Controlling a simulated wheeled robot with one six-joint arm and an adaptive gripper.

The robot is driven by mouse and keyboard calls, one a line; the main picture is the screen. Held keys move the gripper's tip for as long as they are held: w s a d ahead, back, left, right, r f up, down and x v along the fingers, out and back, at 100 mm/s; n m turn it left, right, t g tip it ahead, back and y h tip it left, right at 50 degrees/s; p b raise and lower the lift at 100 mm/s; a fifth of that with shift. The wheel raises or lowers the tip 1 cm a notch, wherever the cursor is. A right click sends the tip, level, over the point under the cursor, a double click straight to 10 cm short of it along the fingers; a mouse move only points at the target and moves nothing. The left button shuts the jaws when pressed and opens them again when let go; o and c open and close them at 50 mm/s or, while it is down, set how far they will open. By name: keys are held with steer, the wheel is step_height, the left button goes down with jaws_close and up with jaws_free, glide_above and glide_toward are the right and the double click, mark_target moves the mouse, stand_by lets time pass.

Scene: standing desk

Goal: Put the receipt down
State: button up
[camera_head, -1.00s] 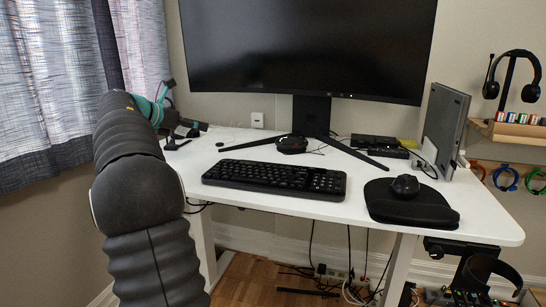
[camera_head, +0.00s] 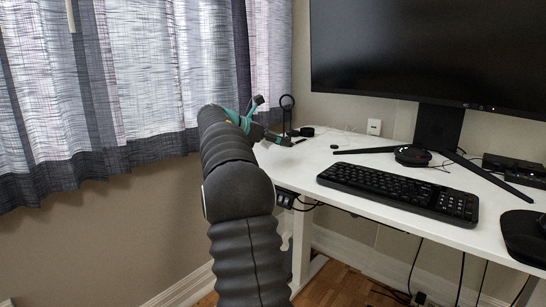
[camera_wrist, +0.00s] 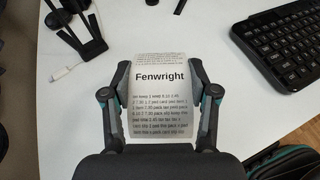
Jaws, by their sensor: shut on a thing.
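The receipt (camera_wrist: 160,98) is a white printed slip headed "Fenwright" in the wrist view. My gripper (camera_wrist: 159,72) has one finger on each side of it and is shut on it. The slip lies lengthwise between the fingers, its far end reaching past the fingertips. Behind it is the white desk top (camera_wrist: 225,115); I cannot tell whether the receipt touches it. In the head view my gripper (camera_head: 252,108) is over the desk's left end, partly behind my arm, and the receipt cannot be made out.
A black keyboard (camera_head: 400,192) lies right of my gripper and shows in the wrist view (camera_wrist: 283,40). A black stand (camera_wrist: 78,32) and a white cable plug (camera_wrist: 68,69) are at the upper left there. A monitor (camera_head: 430,50) stands behind. Bare desk lies between keyboard and gripper.

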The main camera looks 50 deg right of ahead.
steer(key=shift+w+a+f, duration=0.45)
steer(key=shift+w+f, duration=0.25)
steer(key=shift+w, duration=0.15)
steer(key=shift+f+b, duration=0.75)
steer(key=shift+f, duration=1.1)
steer(key=shift+f, duration=0.1)
steer(key=shift+f, duration=0.1)
steer(key=o, duration=0.7)
steer(key=shift+c, duration=0.2)
